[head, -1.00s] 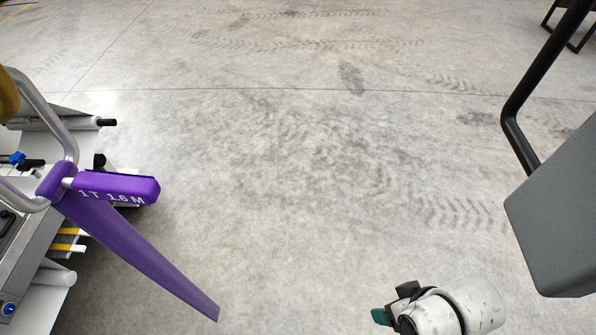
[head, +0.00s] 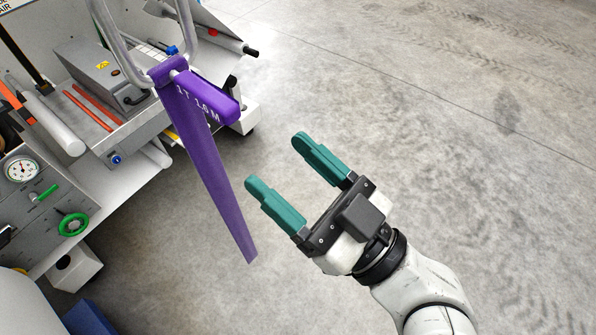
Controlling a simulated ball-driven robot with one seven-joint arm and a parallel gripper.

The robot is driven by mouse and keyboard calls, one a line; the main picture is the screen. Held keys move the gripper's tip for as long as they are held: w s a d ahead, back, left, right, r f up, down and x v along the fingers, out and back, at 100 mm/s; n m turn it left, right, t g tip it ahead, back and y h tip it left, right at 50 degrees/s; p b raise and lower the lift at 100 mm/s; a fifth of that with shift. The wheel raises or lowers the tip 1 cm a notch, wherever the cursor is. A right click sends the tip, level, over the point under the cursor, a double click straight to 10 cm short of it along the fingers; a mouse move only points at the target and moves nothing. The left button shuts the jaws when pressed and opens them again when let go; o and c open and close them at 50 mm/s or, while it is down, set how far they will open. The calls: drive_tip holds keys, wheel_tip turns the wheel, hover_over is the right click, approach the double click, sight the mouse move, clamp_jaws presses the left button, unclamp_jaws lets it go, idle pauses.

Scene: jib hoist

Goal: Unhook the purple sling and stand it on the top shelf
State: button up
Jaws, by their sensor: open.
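The purple sling (head: 205,163) hangs from a bent grey metal hook (head: 124,62) at the upper left of the head view. My gripper (head: 283,174) is open and empty, with two green fingers pointing up and left. It is to the right of the strap, apart from it. I cannot make out the top shelf for certain.
A white cart or machine at the left carries a grey box (head: 104,83), red rods, a pressure gauge (head: 21,169) and a green handwheel (head: 73,224). A blue object (head: 92,318) is at the lower left. The concrete floor at the right is clear.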

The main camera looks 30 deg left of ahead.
drive_tip(key=p, duration=0.6)
approach(194, 82)
drive_tip(key=x, duration=0.5)
drive_tip(key=shift+a+f, duration=0.1)
drive_tip(key=shift+a, duration=0.15)
drive_tip(key=shift+x, duration=1.1)
drive_tip(key=shift+c, duration=0.3)
clamp_jaws()
